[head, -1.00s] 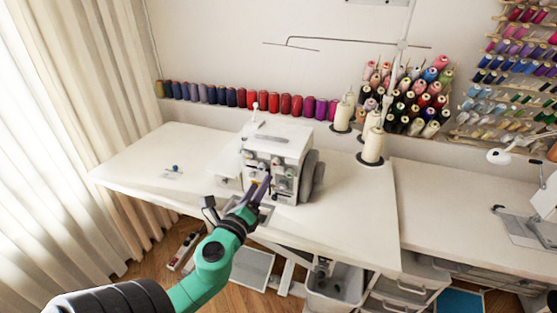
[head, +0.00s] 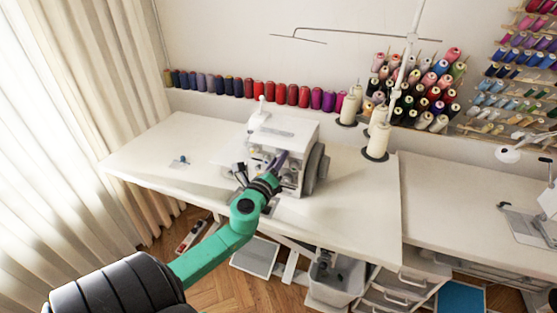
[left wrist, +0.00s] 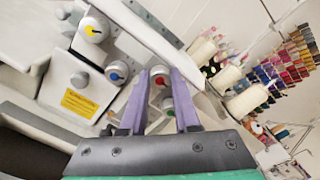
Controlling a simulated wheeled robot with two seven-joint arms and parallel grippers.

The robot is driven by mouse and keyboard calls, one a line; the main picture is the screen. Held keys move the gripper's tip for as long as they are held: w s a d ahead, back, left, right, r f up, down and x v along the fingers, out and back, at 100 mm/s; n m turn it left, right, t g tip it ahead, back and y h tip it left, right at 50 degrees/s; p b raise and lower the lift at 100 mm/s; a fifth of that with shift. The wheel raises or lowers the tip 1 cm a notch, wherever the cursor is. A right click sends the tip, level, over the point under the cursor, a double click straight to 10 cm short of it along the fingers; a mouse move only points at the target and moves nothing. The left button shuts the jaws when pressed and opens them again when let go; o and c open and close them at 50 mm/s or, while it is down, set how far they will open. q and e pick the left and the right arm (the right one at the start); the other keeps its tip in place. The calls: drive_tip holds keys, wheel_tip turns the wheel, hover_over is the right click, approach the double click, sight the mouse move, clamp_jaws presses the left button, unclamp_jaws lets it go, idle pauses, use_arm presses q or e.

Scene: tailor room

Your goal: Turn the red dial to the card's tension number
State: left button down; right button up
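The white sewing machine (head: 285,128) stands on the table with a row of dials on its front. In the left wrist view the red dial (left wrist: 160,80) shows between the two purple fingers of my left gripper (left wrist: 159,74). The fingers are apart, and I cannot tell whether either touches the dial. In the head view my left gripper (head: 279,162) is at the machine's front and hides part of it. The yellow-marked dial (left wrist: 91,30) and blue-marked dial (left wrist: 114,73) are left of the fingers. No card with a readable number shows. My right gripper is not in view.
Cream thread cones (head: 378,138) stand behind the machine at the right. The white table (head: 160,145) is mostly clear at the left, with a small blue-topped item (head: 182,160). A bin (head: 337,278) and drawers are below.

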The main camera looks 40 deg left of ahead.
use_arm(q)
drive_tip(key=shift+n, duration=0.5)
drive_tip(key=shift+n+b, duration=0.7)
drive_tip(key=shift+n, duration=1.8)
drive_tip(key=c, duration=0.6)
unclamp_jaws()
drive_tip(key=shift+c, duration=0.2)
drive_tip(key=shift+s, duration=0.1)
